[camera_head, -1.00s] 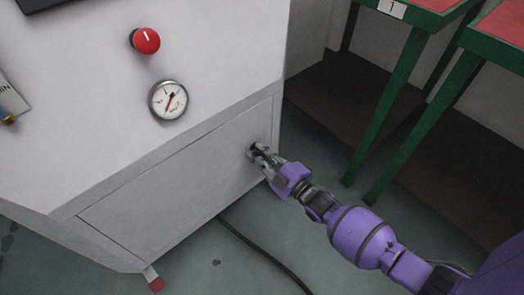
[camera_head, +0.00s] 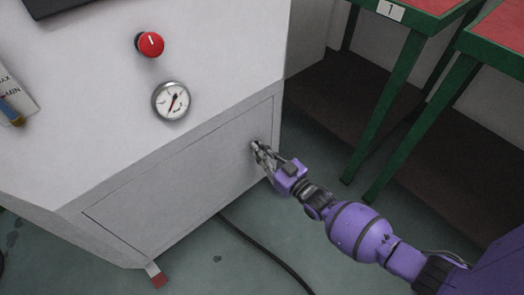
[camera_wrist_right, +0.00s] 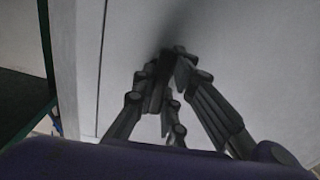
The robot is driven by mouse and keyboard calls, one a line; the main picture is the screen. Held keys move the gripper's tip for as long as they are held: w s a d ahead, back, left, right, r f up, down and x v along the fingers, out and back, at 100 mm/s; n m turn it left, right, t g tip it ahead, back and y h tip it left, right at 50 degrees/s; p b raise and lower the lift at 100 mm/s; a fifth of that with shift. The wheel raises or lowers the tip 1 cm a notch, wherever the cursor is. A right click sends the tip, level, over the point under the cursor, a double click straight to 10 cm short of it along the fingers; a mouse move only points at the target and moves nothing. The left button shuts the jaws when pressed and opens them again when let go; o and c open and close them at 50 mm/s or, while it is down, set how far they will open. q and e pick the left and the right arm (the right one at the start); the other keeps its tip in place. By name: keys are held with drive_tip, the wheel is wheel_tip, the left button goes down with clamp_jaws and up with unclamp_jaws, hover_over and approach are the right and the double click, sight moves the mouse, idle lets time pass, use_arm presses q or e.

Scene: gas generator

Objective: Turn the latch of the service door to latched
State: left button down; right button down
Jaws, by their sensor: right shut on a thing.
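The service door (camera_head: 180,185) is the grey panel low on the front of the white generator, and it sits flush in its frame. Its latch (camera_head: 255,145) is near the door's upper right edge and is mostly hidden by my fingers, so its angle cannot be read. My right gripper (camera_head: 260,151) is at the latch, shut on it. In the right wrist view the fingers of my right gripper (camera_wrist_right: 166,68) come together against the door's pale surface (camera_wrist_right: 245,50), with a dark shadow around the tips. My left gripper is not in view.
A red knob (camera_head: 151,44) and a round gauge (camera_head: 171,100) are on the panel above the door. Green-framed tables (camera_head: 410,60) stand to the right. A black cable (camera_head: 265,255) lies on the floor below the door.

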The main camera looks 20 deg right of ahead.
drive_tip(key=shift+m, duration=0.6)
drive_tip(key=c, duration=1.8)
unclamp_jaws()
drive_tip(key=shift+o, duration=0.2)
drive_tip(key=v, duration=1.2)
